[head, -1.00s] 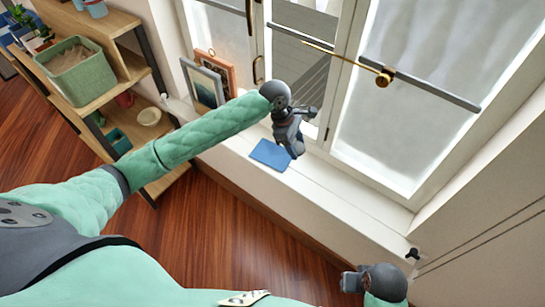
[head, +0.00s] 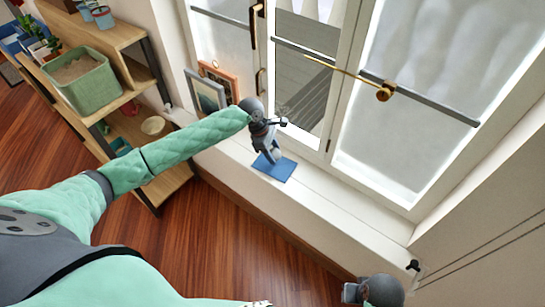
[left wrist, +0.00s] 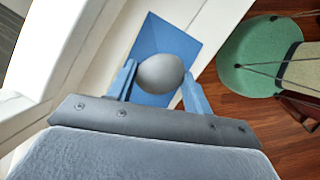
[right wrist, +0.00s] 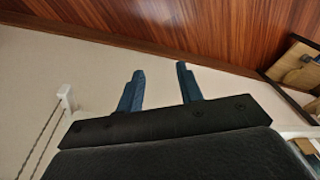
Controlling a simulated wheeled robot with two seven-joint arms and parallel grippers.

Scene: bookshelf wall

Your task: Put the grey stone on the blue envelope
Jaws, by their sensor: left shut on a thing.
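The grey stone (left wrist: 160,73) is rounded and smooth, and sits between the two blue fingers of my left gripper (left wrist: 159,69) in the left wrist view. The gripper is shut on it. The blue envelope (left wrist: 171,38) lies flat behind the stone in that view, on the white window sill. In the head view my left gripper (head: 271,157) points down over the envelope (head: 284,172) and covers part of it. Whether the stone touches the envelope I cannot tell. My right gripper (right wrist: 160,70) is open and empty in the right wrist view.
Framed pictures (head: 207,92) lean on the sill left of my left gripper. The window (head: 310,70) with its gold handle stands behind. A wooden shelf (head: 125,70) with a green bin (head: 85,84) is at left. The sill (head: 340,205) right of the envelope is clear.

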